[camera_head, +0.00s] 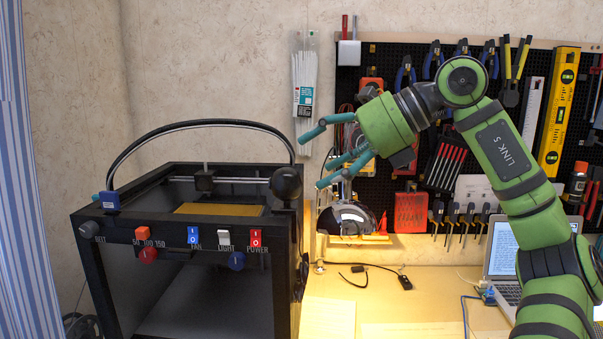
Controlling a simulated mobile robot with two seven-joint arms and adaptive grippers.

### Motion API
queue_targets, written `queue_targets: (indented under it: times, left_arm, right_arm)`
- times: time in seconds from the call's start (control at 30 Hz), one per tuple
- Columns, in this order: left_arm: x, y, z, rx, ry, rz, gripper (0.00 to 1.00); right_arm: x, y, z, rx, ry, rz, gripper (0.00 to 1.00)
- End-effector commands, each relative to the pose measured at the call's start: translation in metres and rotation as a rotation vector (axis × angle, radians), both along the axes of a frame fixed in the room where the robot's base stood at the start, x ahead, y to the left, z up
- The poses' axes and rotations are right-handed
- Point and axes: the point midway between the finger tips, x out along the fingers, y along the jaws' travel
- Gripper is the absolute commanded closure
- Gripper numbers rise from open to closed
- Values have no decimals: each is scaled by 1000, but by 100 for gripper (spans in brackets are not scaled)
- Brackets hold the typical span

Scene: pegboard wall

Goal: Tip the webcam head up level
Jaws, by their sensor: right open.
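A dark round head (286,182), which looks like the webcam, sits at the top right front corner of the black box-frame printer (180,228). Its lens is not clear, so I cannot tell exactly how it is tilted. My right gripper (314,160) comes in from the right with its teal fingers spread apart and pointing left. In the picture it is just right of the round head and a little above it, empty and apart from it. My left gripper is not in view.
The printer's front bar has a red knob (148,255), a blue knob (237,261) and several switches. A cable chain (200,124) arches over its top. A lamp (346,219) stands behind my gripper. A laptop (503,262) and a tool-hung pegboard are at right.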

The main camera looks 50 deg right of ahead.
Motion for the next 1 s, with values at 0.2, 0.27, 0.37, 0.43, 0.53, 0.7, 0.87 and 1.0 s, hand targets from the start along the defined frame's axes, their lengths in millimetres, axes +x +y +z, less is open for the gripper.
queue_targets:
  times: [0.2,0.27,0.37,0.43,0.53,0.7,0.87,1.0]
  left_arm:
    - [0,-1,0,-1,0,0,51]
    - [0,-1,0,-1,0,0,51]
    - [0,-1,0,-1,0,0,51]
    - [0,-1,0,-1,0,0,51]
    - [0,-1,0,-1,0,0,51]
    - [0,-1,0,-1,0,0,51]
    - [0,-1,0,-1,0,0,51]
    - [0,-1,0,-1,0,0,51]
  right_arm:
    - [-28,-15,21,1,1,-3,27]
    - [-34,-18,24,2,2,-4,27]
    - [-39,-20,28,0,1,-1,27]
    - [-40,-20,29,1,0,-1,27]
    - [-41,-20,30,1,0,1,27]
    - [-41,-20,30,1,0,1,27]
    - [-41,-20,30,1,0,1,27]
    - [-40,-20,30,1,0,1,27]
